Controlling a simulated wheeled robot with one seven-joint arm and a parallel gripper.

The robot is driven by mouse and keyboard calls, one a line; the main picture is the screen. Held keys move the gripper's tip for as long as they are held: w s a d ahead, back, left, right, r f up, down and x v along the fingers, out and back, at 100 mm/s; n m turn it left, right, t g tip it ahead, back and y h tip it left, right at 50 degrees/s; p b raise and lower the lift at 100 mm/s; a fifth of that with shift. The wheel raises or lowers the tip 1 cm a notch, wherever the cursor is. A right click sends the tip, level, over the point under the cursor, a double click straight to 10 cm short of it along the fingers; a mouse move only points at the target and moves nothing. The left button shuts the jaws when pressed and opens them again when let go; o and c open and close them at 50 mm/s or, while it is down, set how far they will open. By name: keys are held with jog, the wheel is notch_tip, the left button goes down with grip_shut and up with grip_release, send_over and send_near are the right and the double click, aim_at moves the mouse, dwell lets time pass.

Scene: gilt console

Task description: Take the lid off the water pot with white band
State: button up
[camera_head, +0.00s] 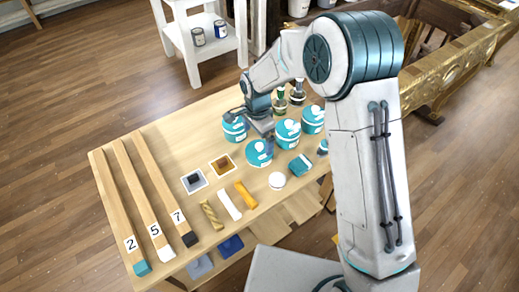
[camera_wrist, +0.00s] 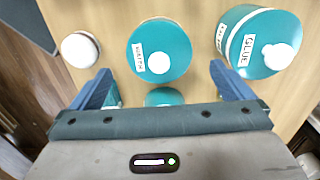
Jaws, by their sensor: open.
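Several teal pots with white-knobbed lids stand on the wooden table, including a front one (camera_head: 259,153), a left one (camera_head: 235,130), a middle one (camera_head: 288,134) and a right one (camera_head: 313,119). In the wrist view a labelled teal pot (camera_wrist: 172,42) with a white knob lies ahead of my gripper (camera_wrist: 163,88). A pot marked GLUE (camera_wrist: 262,45), with a white band, lies to the right. Another teal top (camera_wrist: 163,97) shows between the fingers, partly hidden. My gripper is open, its fingers apart, above the pots in the head view (camera_head: 262,128).
Numbered wooden bars (camera_head: 145,195) fill the left side. Small bottles (camera_head: 298,92) stand behind the pots. A white shelf (camera_head: 205,40) stands behind.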

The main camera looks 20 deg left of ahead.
aim_at(260, 145)
jog(key=f, duration=0.5)
jog(key=shift+w+d+f, duration=0.1)
jog(key=shift+w+d, duration=0.15)
jog(key=shift+d, duration=0.05)
jog(key=c, duration=0.9)
